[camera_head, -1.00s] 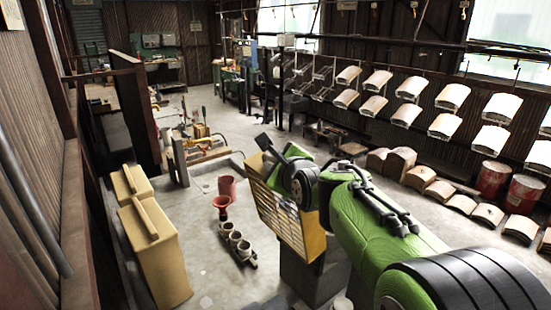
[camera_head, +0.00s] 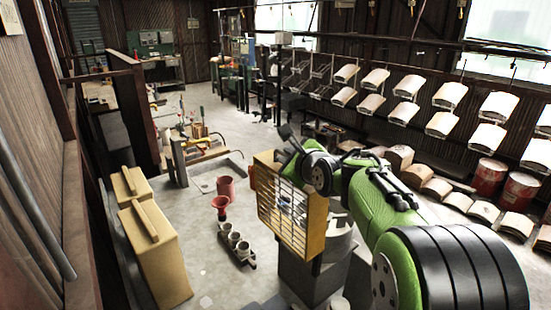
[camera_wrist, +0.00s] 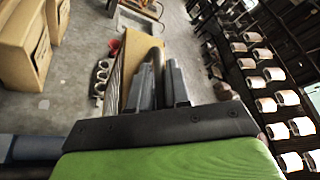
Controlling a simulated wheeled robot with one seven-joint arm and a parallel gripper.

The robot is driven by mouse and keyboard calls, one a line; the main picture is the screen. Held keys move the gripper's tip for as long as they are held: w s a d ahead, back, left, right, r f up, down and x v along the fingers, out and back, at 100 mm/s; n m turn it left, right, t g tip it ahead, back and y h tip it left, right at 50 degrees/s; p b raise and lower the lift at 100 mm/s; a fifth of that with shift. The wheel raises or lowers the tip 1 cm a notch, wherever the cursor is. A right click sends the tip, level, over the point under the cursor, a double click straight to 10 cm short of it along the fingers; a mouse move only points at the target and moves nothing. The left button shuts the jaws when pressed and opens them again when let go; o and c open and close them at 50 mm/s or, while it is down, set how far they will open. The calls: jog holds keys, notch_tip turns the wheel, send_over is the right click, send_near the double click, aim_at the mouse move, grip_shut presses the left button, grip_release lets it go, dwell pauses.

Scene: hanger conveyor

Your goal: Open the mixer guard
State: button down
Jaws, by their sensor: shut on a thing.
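The mixer guard (camera_head: 264,205) is a yellow frame with a pale wire grid. It stands raised and steeply tilted above the dark grey mixer body (camera_head: 300,275) in the head view. A round grey part of the mixer (camera_head: 340,243) shows to the right of the guard. My gripper (camera_head: 288,138) is at the guard's top edge and shut on it. In the wrist view the gripper's dark fingers (camera_wrist: 164,75) are close together beside the yellow guard (camera_wrist: 136,62). The exact contact is partly hidden by the fingers and wrist.
Two tan cases (camera_head: 158,255) stand at left. A red funnel (camera_head: 221,205), a red bucket (camera_head: 226,187) and grey cups (camera_head: 234,240) are on the floor left of the mixer. Racks of pale curved panels (camera_head: 440,124) and red drums (camera_head: 488,178) line the right.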

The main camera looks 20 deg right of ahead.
jog(key=shift+w+d, duration=0.25)
jog(key=shift+d, duration=0.3)
jog(key=shift+a, duration=0.2)
jog(key=c, duration=1.4)
grip_release()
jog(key=shift+c, duration=0.2)
jog(key=b+v, duration=0.2)
jog(key=v, duration=1.4)
jog(key=shift+f, duration=0.1)
